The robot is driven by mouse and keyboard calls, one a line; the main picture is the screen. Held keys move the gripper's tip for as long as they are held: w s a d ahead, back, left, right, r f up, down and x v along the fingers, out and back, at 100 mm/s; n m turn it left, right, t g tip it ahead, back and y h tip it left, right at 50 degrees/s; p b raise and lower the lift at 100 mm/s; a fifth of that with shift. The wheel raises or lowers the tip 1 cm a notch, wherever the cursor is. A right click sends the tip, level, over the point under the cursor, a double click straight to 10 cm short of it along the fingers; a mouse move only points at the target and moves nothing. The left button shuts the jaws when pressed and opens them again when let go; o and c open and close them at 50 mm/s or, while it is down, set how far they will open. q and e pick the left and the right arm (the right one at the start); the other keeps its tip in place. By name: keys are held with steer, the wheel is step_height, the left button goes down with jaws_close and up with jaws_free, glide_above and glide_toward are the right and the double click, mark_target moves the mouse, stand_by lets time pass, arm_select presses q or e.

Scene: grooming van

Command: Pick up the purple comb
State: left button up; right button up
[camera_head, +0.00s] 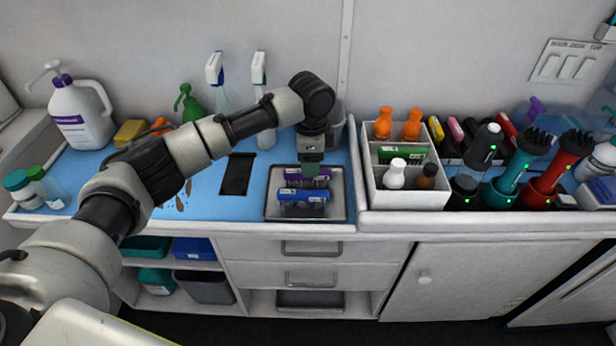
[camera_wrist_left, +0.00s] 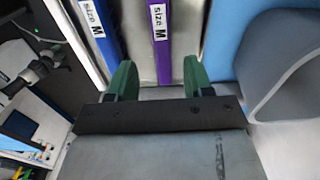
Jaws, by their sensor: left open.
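The purple comb (camera_head: 293,181) lies in a metal tray (camera_head: 339,207), behind a blue comb (camera_head: 303,197). In the left wrist view the purple comb (camera_wrist_left: 162,42) carries a "size M" label. My left gripper (camera_head: 310,170) is over the tray, pointing down, and hides part of the purple comb. In the left wrist view its green fingertips (camera_wrist_left: 160,78) are open, with the near end of the purple comb lined up between them. The blue comb (camera_wrist_left: 99,32) lies outside the fingers, to the left. Contact with the comb cannot be told. My right gripper is not in view.
A dark flat pad (camera_head: 237,174) lies left of the tray on the blue counter mat. A white divided caddy (camera_head: 402,199) with bottles stands close on the right. A grey cup (camera_head: 335,132) and a spray bottle (camera_head: 264,135) stand behind.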

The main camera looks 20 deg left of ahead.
arm_select(q)
step_height(320, 180, down, 4)
steer(key=shift+w+f, duration=0.15)
steer(key=shift+f, duration=0.05)
jaws_close()
